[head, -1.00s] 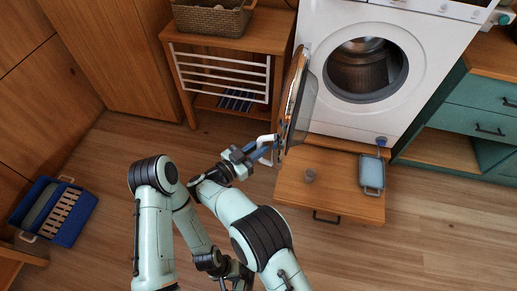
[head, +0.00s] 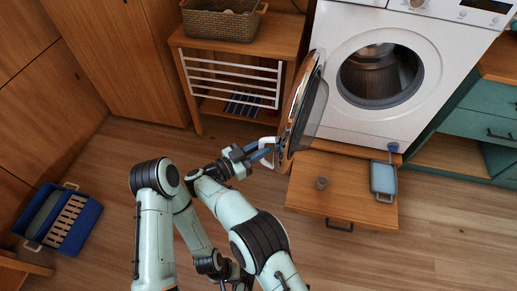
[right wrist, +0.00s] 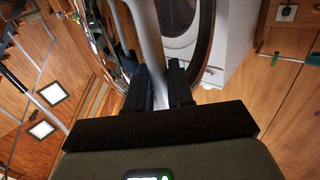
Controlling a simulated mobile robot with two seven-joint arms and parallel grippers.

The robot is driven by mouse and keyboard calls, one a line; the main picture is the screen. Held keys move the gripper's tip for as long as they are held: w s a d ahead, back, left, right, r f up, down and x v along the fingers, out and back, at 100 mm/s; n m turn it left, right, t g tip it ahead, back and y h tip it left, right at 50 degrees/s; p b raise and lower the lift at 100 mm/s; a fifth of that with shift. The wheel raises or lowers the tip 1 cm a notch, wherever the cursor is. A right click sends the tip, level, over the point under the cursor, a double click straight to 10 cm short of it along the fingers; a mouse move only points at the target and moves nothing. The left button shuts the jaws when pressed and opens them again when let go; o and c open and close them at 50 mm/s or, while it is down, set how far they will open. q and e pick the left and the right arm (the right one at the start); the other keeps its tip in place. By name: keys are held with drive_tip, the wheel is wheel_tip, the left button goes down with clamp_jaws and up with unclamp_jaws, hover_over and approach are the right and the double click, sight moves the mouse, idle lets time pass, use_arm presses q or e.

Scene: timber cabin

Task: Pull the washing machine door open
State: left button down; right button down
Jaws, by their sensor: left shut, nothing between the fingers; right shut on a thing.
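The white washing machine (head: 440,60) stands at the upper right with its round drum opening (head: 380,76) uncovered. Its round door (head: 302,105), with a brown-orange rim and dark glass, stands swung well out from the opening to the left. My right gripper (head: 264,152) is shut on the door's white handle (head: 268,140). In the right wrist view the handle (right wrist: 149,45) runs between the dark fingers (right wrist: 160,88), with the door's curved rim close by. My left gripper (head: 234,282) is low at the bottom edge, shut and empty, away from the door.
A wooden stand (head: 238,48) with a basket is left of the door. A blue crate (head: 65,222) lies far left. Floor at lower right is clear.

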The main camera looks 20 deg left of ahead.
drive_tip(key=shift+w+d+r, duration=0.3)
drive_tip(key=shift+w+d, duration=0.05)
drive_tip(key=c, duration=1.1)
unclamp_jaws()
drive_tip(key=shift+w+d+f, duration=0.1)
drive_tip(key=shift+w+f, duration=0.05)
drive_tip(key=shift+f, duration=0.1)
